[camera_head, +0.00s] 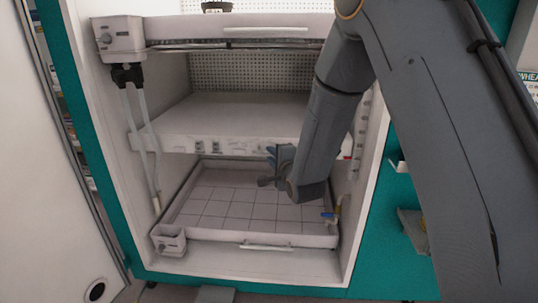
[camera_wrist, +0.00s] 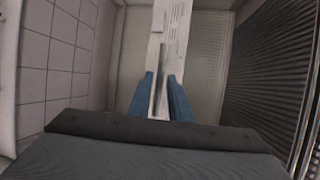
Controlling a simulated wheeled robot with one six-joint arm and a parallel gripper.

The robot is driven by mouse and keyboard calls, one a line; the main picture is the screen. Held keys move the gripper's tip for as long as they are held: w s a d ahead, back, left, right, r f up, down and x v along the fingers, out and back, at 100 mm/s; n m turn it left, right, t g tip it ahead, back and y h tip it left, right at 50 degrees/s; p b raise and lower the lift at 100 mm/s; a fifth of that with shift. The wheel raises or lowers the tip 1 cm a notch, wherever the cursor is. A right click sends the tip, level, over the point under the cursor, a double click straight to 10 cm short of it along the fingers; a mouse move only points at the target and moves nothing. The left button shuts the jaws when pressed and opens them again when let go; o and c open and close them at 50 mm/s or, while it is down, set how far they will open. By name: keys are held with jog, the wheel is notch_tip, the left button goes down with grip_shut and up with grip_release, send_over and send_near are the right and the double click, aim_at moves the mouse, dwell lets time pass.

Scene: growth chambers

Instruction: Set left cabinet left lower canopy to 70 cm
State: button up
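The lower canopy (camera_head: 215,123) is a thick white panel spanning the open cabinet at mid height, with small labels along its front edge. My gripper (camera_head: 272,156) is at that front edge, right of its middle. In the wrist view the blue fingers of my gripper (camera_wrist: 160,78) are apart, with a thin grey strip (camera_wrist: 158,92) between them. The labelled white canopy edge (camera_wrist: 170,30) lies just beyond. I cannot tell whether the strip touches either finger. A height scale (camera_head: 359,130) runs up the right inner post, partly hidden by my arm.
Below is a tray (camera_head: 195,236) with a gridded floor, a drain box (camera_head: 168,240) and a blue-handled valve (camera_head: 329,216). An upper tray (camera_head: 240,27) is above. Hoses (camera_head: 143,130) hang at the left. The space between canopy and lower tray is mostly clear.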

jog(key=shift+x, duration=1.7)
grip_shut()
jog(key=shift+d+r, duration=0.1)
